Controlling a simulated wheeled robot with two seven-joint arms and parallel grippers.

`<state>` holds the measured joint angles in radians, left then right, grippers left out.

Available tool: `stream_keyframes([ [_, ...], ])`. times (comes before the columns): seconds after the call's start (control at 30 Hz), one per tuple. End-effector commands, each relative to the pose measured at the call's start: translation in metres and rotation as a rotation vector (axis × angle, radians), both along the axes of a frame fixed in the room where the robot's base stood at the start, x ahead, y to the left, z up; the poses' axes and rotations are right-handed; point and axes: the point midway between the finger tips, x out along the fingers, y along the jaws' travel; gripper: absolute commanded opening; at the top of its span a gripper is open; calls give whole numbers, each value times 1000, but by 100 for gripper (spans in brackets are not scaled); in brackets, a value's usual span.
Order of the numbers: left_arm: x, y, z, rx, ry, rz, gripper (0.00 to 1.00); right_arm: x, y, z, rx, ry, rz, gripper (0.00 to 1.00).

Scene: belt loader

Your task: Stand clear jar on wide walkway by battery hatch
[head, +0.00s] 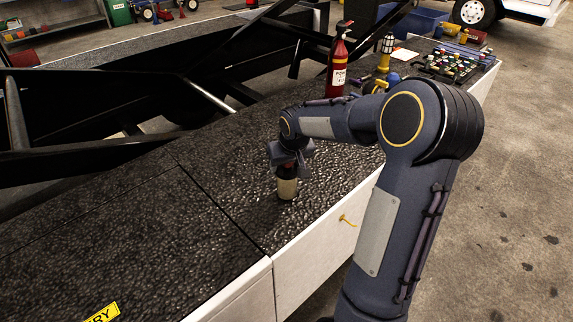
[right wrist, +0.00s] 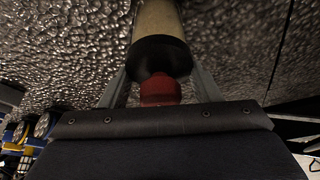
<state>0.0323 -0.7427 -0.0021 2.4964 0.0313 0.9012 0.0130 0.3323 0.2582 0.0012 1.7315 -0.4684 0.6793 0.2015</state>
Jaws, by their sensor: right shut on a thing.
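My right gripper (head: 290,160) is shut on a small dark bottle-like jar (head: 287,188) with a pale label, held upright over the black textured walkway (head: 230,190). In the right wrist view the jar (right wrist: 160,53) shows a red cap, dark shoulder and cream body between the fingers (right wrist: 160,88). I cannot tell whether its base touches the walkway, nor whether it is clear. A yellow sign ending in "RY" (head: 102,314) lies at the bottom left on the walkway, probably marking the battery hatch. My left gripper is not in view.
A red extinguisher-like bottle (head: 338,65), a lantern (head: 386,50) and a tray of small coloured items (head: 455,65) stand at the walkway's far end. Black loader beams (head: 90,100) run along the left. The walkway between jar and sign is bare, with a seam across it.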

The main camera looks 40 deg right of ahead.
Motion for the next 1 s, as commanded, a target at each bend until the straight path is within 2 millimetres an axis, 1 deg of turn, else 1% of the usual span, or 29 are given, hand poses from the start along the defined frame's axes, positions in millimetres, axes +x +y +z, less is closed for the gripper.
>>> stream_keyframes([
  [0.27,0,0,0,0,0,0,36,0,0,-1,0,-2,-1,12],
  [0.37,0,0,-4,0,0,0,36,0,0,-5,0,-2,-1,12],
  [0.4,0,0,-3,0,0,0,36,0,0,-4,0,-1,-1,61],
  [0.53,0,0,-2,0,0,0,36,0,0,-4,0,0,-1,78],
  [0.83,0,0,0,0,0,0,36,0,0,-1,0,0,-1,78],
  [0.93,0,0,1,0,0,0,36,-2,0,5,-1,-3,-1,78],
  [1.0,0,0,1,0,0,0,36,-6,2,16,-1,-5,-2,78],
])
